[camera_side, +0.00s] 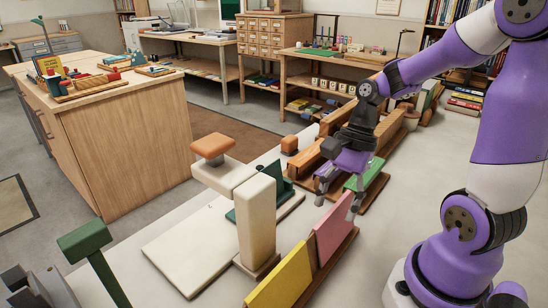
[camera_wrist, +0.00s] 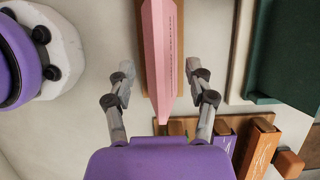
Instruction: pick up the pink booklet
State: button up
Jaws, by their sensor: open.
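The pink booklet (camera_side: 334,227) stands upright in a low wooden rack (camera_side: 333,270), behind a yellow booklet (camera_side: 283,279) in the side view. In the wrist view the pink booklet (camera_wrist: 162,50) is seen nearly edge-on from above. My gripper (camera_side: 339,199) is open at the booklet's top, fingers pointing down. In the wrist view the fingers of my gripper (camera_wrist: 162,76) lie one on each side of the booklet, with a visible gap on both sides. The booklet's lower edge is hidden by the rack.
A cream post (camera_side: 256,222) stands close left of the rack. A green booklet (camera_side: 366,175) and more wooden racks lie behind my gripper. An orange-topped stand (camera_side: 212,146) is further left. A dark green block (camera_wrist: 283,55) is at the wrist view's right.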

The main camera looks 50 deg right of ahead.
jog(key=shift+x, duration=0.75)
jog(key=shift+f, duration=0.2)
grip_shut()
